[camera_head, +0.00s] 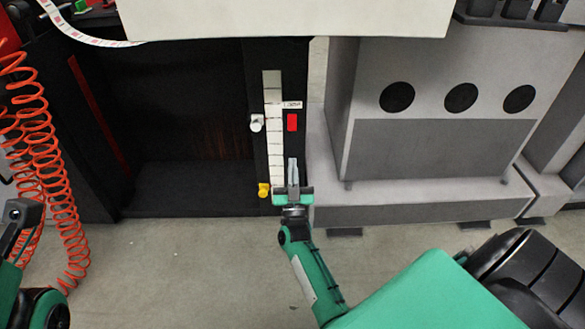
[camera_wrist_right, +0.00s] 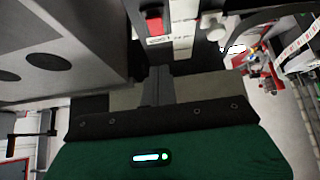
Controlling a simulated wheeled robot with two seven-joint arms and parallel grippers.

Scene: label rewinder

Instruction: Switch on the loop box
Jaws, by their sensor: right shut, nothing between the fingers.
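The loop box looks to be the narrow black upright panel (camera_head: 260,148) with a pale segmented strip down its front. A red switch (camera_head: 292,122) sits on its right side, just under a small white label (camera_head: 292,104). The red switch also shows in the right wrist view (camera_wrist_right: 154,24), above the label (camera_wrist_right: 159,40). My right gripper (camera_head: 293,162) is shut and empty, pointing up the panel below the red switch, apart from it in the picture. Its fingers show in the right wrist view (camera_wrist_right: 158,76).
A white knob (camera_head: 256,123) and a yellow knob (camera_head: 264,190) stick out at the strip's left. A grey cabinet (camera_head: 432,150) with round black openings stands right. Orange coiled hoses (camera_head: 62,190) hang left. A white surface (camera_head: 285,18) overhangs above. The floor in front is clear.

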